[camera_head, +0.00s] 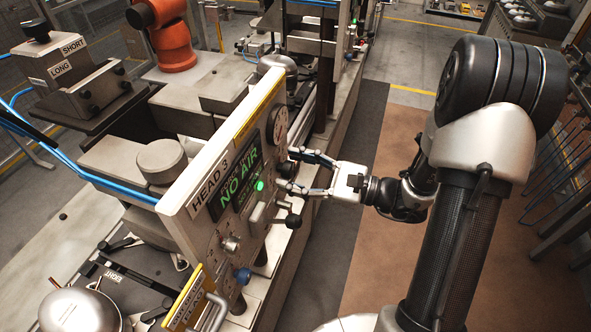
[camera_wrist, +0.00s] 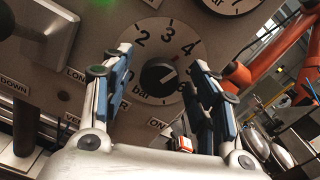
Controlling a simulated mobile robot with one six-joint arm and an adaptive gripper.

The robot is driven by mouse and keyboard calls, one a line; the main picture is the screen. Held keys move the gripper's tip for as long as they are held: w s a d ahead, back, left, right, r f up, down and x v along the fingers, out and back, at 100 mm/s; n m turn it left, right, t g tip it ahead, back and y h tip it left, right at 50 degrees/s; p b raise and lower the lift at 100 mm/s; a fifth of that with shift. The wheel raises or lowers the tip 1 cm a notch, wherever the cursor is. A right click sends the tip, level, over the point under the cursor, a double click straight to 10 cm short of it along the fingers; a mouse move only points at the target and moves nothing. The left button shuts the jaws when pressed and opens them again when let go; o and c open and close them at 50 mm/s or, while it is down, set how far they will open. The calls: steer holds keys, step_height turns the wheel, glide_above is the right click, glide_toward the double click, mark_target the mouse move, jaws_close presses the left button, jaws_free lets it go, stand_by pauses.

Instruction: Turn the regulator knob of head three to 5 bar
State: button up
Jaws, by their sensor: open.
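The HEAD 3 panel (camera_head: 205,225) stands left of my gripper (camera_head: 290,172) in the head view. In the wrist view the regulator knob (camera_wrist: 157,75) is black and round, on a grey dial plate (camera_wrist: 150,36) marked 2, 3, 4 and bar. A pale mark on the knob runs roughly toward the right; its exact reading is unclear. In the head view the knob is hidden.
A lit display (camera_head: 240,180) reads NO AIR, with a green light (camera_head: 260,185) beside it. A gauge (camera_head: 278,124) sits higher on the panel. A black-ended lever (camera_head: 293,221) projects below my gripper. Brown floor (camera_head: 400,150) to the right is open.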

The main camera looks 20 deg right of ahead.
steer(key=shift+c, duration=0.4)
steer(key=c, duration=1)
steer(key=shift+m+p, duration=0.3)
steer(key=shift+p, duration=0.05)
steer(key=m+p, duration=0.3)
steer(key=shift+r, duration=0.15)
steer(key=shift+m+p, duration=1.9)
steer(key=shift+m, duration=0.1)
steer(key=shift+f, duration=0.2)
steer(key=o, duration=1.1)
